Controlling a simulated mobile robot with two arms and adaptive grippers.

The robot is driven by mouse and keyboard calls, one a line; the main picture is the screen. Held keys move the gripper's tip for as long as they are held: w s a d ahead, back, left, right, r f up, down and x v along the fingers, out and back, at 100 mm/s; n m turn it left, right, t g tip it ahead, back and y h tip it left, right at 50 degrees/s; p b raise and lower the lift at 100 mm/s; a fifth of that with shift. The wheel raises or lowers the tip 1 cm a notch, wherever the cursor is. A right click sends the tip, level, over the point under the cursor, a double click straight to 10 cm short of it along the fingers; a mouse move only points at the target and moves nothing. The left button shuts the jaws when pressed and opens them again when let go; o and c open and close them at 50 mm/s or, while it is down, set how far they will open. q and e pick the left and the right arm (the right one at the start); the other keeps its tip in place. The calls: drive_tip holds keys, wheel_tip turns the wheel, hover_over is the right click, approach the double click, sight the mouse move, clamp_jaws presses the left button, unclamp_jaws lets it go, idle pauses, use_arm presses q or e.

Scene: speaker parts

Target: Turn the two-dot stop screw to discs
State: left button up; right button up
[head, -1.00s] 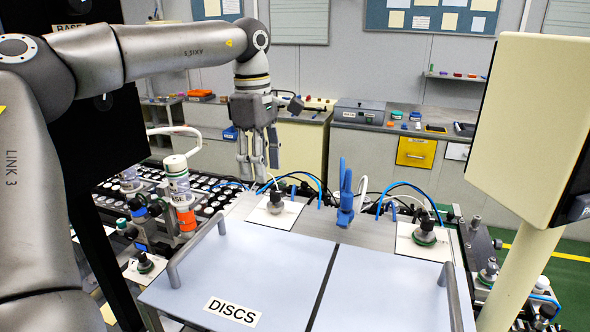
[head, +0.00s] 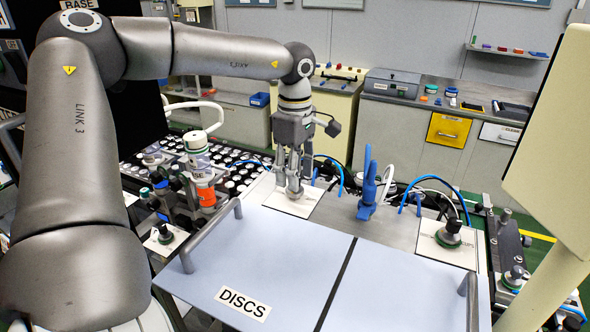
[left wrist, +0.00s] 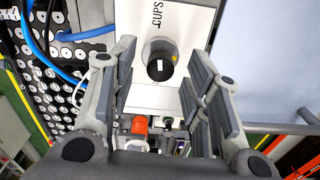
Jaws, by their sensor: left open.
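A stop screw with a black knob (left wrist: 160,70) stands on a white plate (left wrist: 185,20) lettered CUPS in the left wrist view. Its knob top carries a white mark, and a small yellow mark shows at its collar; I cannot count dots. My left gripper (head: 292,188) is open, pointing down over this plate (head: 289,204) in the head view, where its fingers largely hide the knob. In the wrist view the knob lies between the spread fingers, with no visible contact. A similar screw (head: 449,233) stands on the right plate, and another (head: 165,234) at the left. My right gripper is out of view.
A pale cover lettered DISCS (head: 290,243) with grey handles lies in front. A blue clamp (head: 368,185) stands right of the gripper. Blue and black hoses arch behind. An orange-banded cylinder (head: 205,195) stands to the left. A cream panel (head: 556,150) rises at right.

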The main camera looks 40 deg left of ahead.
use_arm(q)
drive_tip(key=shift+f, duration=0.8)
